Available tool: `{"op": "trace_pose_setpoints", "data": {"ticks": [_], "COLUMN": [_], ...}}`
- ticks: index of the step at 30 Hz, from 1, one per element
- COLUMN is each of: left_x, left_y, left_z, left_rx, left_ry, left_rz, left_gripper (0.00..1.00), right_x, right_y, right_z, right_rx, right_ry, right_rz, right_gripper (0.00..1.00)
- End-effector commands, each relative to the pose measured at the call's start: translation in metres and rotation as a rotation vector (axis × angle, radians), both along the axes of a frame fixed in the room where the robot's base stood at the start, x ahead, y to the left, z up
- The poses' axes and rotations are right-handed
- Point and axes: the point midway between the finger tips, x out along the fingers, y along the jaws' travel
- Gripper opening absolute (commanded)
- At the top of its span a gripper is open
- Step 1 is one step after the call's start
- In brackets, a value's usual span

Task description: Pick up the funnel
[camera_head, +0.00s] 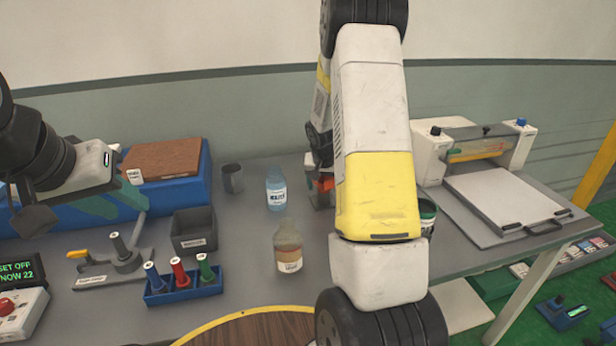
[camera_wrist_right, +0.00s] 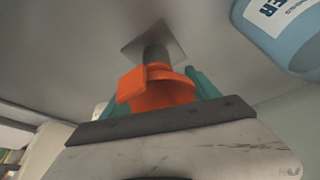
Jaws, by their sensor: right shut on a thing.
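The orange funnel (camera_wrist_right: 165,95) shows in the right wrist view between the teal fingers of my right gripper (camera_wrist_right: 160,84), which is shut on it. Beyond the funnel is a dark grey post on a square grey plate (camera_wrist_right: 178,40); I cannot tell whether the funnel touches it. In the head view only a small orange part of the funnel (camera_head: 325,183) shows beside my right arm, which hides the right gripper. My left gripper (camera_head: 112,203) hangs at the left near the blue block; its teal fingers overlap, so its opening is unclear.
A grey cup (camera_head: 232,178), a grey bin (camera_head: 194,232) and a blue rack (camera_head: 184,291) stand further left. A flat-plate machine (camera_head: 515,205) is on the right.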

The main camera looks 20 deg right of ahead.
Motion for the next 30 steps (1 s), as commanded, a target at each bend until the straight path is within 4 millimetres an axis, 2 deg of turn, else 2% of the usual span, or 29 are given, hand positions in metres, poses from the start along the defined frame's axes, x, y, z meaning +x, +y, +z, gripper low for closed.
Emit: {"op": "trace_pose_setpoints", "data": {"ticks": [5,18,24,30], "left_x": [0.0,0.0,0.0,0.0], "left_y": [0.0,0.0,0.0,0.0], "left_z": [0.0,0.0,0.0,0.0], "left_rx": [0.0,0.0,0.0,0.0], "left_ry": [0.0,0.0,0.0,0.0], "left_rz": [0.0,0.0,0.0,0.0], "left_gripper": [0.36,0.36,0.36,0.36], "right_x": [0.001,0.001,0.0,0.0], "right_y": [0.0,0.0,0.0,0.0], "right_z": [0.008,0.087,0.107,0.118], "right_rx": [0.0,0.0,0.0,0.001], "right_ry": [-0.003,-0.003,-0.001,-0.001], "right_rz": [-0.001,-0.001,0.0,-0.001], "right_gripper": [0.32,0.32,0.32,0.32]}}
